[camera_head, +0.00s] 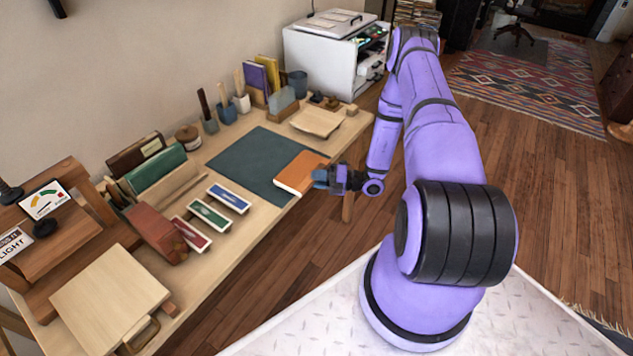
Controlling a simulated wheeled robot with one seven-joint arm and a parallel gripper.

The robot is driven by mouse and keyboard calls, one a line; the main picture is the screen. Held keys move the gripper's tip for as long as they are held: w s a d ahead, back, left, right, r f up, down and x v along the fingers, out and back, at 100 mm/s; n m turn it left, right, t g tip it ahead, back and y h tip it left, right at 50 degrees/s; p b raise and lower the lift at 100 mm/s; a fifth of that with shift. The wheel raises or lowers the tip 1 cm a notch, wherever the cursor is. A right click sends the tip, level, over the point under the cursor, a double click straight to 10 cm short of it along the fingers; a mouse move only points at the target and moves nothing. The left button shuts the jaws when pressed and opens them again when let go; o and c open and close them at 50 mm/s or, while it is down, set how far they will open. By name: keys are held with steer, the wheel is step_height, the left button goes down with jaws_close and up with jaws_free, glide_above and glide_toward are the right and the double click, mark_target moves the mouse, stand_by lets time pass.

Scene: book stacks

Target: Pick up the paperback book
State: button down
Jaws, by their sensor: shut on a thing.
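My gripper (323,178) comes from the right and is shut on the book's right side. The fingertips partly cover that side. I cannot tell whether the book touches the mat or is slightly above it.
Three small boxes with coloured labels (228,198) lie left of the mat. Upright books (268,73), cups and brushes stand along the wall. A white cabinet (318,62) is at the back. A wooden press (110,298) fills the near left. The mat's middle is clear.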

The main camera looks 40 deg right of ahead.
steer(key=s+a+r, duration=0.2)
steer(key=s+a, duration=0.1)
steer(key=s, duration=0.4)
steer(key=s+a+r, duration=0.1)
steer(key=s+a, duration=0.2)
steer(key=s, duration=0.5)
steer(key=w+a+r+m+t+h, duration=0.2)
steer(key=w+r+m+h, duration=0.1)
steer(key=w, duration=0.3)
steer(key=w+a+r+m+t+h, duration=0.2)
steer(key=w+a+r+m+h, duration=0.1)
steer(key=w+h, duration=0.3)
steer(key=w+a+r+m+t+h, duration=0.2)
steer(key=w+r+m+h, duration=0.1)
steer(key=w, duration=0.5)
steer(key=shift+w+a+r+m+h, duration=0.25)
steer(key=shift+r+m+h, duration=0.15)
steer(key=shift+r+h, duration=0.4)
steer(key=shift+a, duration=0.15)
